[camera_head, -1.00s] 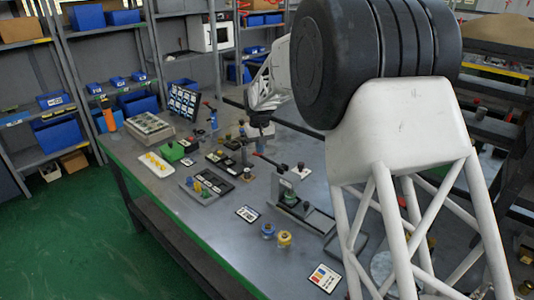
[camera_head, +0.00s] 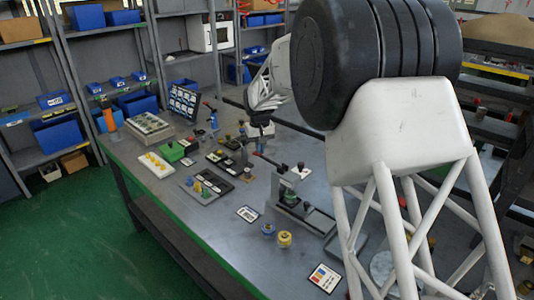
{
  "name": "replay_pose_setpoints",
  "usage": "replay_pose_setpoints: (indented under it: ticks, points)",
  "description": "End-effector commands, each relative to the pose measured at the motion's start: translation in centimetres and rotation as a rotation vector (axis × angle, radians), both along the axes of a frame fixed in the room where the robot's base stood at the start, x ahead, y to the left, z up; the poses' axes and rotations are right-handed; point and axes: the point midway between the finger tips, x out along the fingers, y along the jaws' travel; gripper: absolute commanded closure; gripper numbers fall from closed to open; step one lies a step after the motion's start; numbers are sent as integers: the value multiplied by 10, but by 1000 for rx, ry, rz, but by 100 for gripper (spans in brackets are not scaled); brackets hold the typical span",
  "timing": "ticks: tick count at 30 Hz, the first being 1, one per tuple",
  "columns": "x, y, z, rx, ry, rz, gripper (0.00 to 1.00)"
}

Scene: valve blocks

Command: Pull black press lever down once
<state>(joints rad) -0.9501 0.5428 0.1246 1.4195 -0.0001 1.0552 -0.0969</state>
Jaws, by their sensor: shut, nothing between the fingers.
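The grey press (camera_head: 286,190) stands on a long grey base on the bench, right of the middle. Its thin black lever (camera_head: 271,162) reaches up and left from the press top and has a reddish tip. My gripper (camera_head: 260,146) is small in this view, just above the lever's tip end. Its fingers are shut with nothing between them. I cannot tell whether they touch the lever. My large arm links cover the right side of the view and part of the bench behind the press.
Blue and yellow knobs (camera_head: 284,239) and flat cards (camera_head: 248,214) lie in front of the press. Left of it are black trays (camera_head: 218,178), a green block (camera_head: 172,152) and a grey button box (camera_head: 150,127). A blue device with a red-tipped handle (camera_head: 213,120) stands further back.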

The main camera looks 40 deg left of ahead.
Motion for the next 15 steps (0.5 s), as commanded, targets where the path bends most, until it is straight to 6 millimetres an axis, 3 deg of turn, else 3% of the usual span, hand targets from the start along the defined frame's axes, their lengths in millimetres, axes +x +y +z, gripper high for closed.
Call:
replay_pose_setpoints:
  ticks: [15]
  points:
    - [0, 0, 22, 0, 0, 0, 100]
